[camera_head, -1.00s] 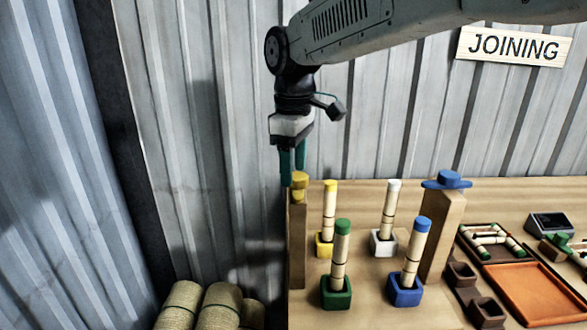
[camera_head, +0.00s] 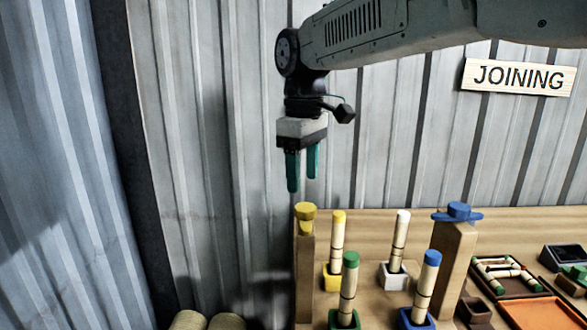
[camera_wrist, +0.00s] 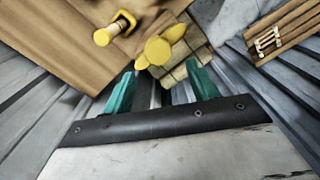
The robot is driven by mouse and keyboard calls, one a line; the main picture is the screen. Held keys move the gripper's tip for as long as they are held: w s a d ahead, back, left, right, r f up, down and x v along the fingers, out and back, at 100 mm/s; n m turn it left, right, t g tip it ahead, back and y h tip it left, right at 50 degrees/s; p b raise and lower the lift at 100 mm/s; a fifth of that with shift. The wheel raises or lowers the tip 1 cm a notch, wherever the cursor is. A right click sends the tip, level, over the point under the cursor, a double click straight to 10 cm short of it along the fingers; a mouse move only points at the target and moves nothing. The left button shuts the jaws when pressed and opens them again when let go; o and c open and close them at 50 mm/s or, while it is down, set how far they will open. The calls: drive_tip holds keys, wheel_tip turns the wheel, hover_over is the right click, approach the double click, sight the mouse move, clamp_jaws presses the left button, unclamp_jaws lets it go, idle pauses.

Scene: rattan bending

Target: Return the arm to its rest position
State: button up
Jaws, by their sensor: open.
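My gripper (camera_head: 303,170) hangs pointing down in the head view, its two teal fingers apart and empty. It is above the yellow-topped wooden post (camera_head: 305,245) at the left end of the bench, with a clear gap between fingertips and post. In the wrist view, the open fingers (camera_wrist: 160,85) frame the yellow cap (camera_wrist: 160,48) of that post below. My arm reaches in from the upper right of the head view.
The bench (camera_head: 385,295) holds upright rattan sticks in yellow, white (camera_head: 397,245), green and blue (camera_head: 425,285) holders. A blue-topped post (camera_head: 455,260) and an orange tray (camera_head: 540,314) stand right. Corrugated walls rise behind and left. Rattan rolls (camera_head: 190,320) lie low left.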

drive_tip(key=s+d+f+m, duration=0.4)
drive_tip(key=s+d, duration=0.3)
drive_tip(key=s, duration=0.2)
drive_tip(key=s+d+f+m+t, duration=0.1)
drive_tip(key=s+d+f+m, duration=0.3)
drive_tip(key=s+d, duration=0.4)
drive_tip(key=s+d+f+m, duration=0.3)
drive_tip(key=s+d, duration=0.5)
drive_tip(key=s, duration=0.2)
drive_tip(key=shift+s+d+f+m, duration=0.2)
drive_tip(key=shift+d+f+m, duration=0.05)
drive_tip(key=shift+f+m, duration=0.15)
